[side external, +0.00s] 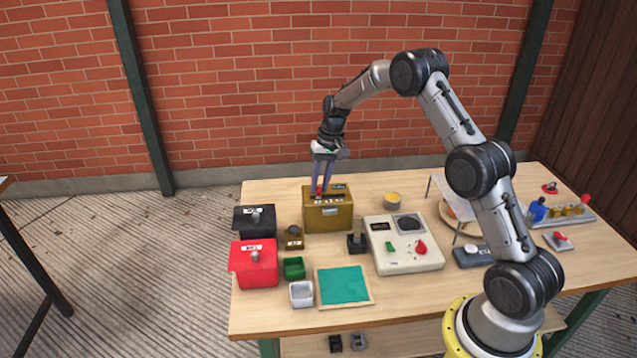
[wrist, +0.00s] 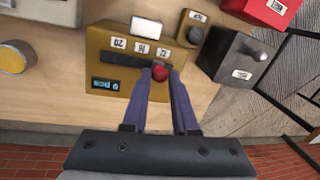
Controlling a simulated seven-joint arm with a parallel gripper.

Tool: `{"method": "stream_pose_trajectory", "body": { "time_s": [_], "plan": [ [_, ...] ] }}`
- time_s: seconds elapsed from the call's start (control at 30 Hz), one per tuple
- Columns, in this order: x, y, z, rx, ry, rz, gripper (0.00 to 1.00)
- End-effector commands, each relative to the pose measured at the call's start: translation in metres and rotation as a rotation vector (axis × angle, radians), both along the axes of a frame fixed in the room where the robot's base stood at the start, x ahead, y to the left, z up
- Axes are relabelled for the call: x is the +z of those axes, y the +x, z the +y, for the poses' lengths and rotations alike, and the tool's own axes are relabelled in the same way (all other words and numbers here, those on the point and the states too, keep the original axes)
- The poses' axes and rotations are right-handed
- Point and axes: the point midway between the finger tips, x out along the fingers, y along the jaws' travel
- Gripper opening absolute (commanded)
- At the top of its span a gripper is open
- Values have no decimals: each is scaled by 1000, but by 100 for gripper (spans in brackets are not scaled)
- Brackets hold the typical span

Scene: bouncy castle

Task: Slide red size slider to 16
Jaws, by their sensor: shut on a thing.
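The brown slider box (side external: 328,215) stands at the back of the table. In the wrist view, the box (wrist: 98,62) has a dark slot (wrist: 118,60) along its top, with number labels beside it. The labels appear to read 20, 16 (wrist: 141,47) and 12, from left to right. My gripper (side external: 320,189) reaches down onto the box. Its fingers (wrist: 162,76) are shut on the knob, one on each side. A small lit display (wrist: 105,84) is too blurred to read surely.
A black box (side external: 254,222) and a red box (side external: 254,265) stand left of the slider box. A small brown labelled block (side external: 293,238), a black joystick-like piece (side external: 357,243) and a pale console (side external: 405,258) stand in front. A yellow-topped round can (side external: 392,201) is to the right.

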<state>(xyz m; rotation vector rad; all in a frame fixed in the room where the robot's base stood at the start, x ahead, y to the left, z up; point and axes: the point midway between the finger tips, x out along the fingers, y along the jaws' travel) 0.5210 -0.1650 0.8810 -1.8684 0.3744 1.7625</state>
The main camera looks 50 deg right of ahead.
Motion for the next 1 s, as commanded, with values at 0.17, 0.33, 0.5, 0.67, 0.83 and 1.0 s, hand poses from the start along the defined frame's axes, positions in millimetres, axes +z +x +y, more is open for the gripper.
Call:
{"method": "stream_pose_trajectory", "body": {
  "time_s": [0.17,0.33,0.5,0.67,0.83,1.0],
  "plan": [
    [1,-17,-18,-3,-2,-1,0],
    [1,-18,-19,-1,-2,-2,0],
    [1,-18,-18,-1,-2,-2,39],
    [1,-18,-18,0,-1,-2,56],
    [0,-18,-18,0,-1,-1,56],
    [7,-18,-20,0,-1,-2,56]
  ]
}}
